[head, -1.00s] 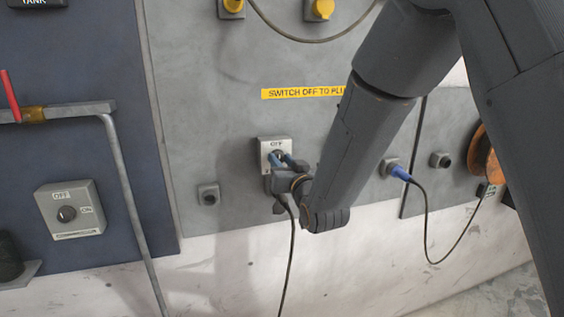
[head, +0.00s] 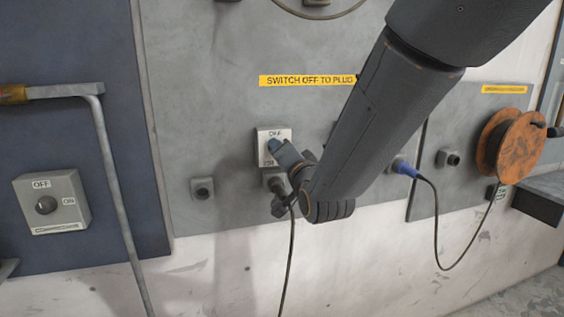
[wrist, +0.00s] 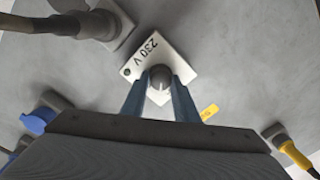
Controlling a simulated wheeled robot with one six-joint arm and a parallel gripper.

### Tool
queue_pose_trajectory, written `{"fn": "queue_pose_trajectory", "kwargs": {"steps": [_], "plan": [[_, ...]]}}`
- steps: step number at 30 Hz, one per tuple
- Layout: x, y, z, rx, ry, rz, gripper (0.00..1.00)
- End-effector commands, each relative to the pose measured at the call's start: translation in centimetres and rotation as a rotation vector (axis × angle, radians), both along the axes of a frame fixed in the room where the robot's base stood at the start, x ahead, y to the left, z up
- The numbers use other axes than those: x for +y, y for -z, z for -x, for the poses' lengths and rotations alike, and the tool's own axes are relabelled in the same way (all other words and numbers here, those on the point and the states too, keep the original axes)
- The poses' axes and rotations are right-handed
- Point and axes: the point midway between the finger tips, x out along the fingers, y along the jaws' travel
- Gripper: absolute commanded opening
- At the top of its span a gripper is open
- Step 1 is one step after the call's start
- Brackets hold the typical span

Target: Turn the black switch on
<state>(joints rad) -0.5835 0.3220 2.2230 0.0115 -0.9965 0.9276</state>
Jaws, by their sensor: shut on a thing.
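A white switch box (head: 265,136) with an OFF label is on the grey wall panel in the head view. In the wrist view its white plate (wrist: 142,54) reads "230 V" and carries a dark round knob (wrist: 160,79), the black switch. My gripper (wrist: 161,86) has its two blue fingers on either side of the knob, shut on it. In the head view my gripper (head: 277,148) covers the knob, so its pointing direction is hidden there.
A black plug and cable (head: 291,235) sit just below the switch box. A blue plug (head: 404,168) is to the right. Another switch box labelled compressor (head: 50,203) is at the left, beside a grey pipe (head: 119,190). An orange cable reel (head: 520,147) is at the right.

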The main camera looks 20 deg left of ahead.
Motion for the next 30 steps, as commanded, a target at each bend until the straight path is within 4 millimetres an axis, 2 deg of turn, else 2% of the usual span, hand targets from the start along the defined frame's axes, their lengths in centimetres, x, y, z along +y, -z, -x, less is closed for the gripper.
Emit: {"fn": "queue_pose_trajectory", "kwargs": {"steps": [18, 30], "plan": [[0.04, 0.15, -0.14, 0.287, -0.001, -0.481, 0.05], [0.01, 0.01, -0.12, 0.396, -0.001, -0.659, 0.05]]}}
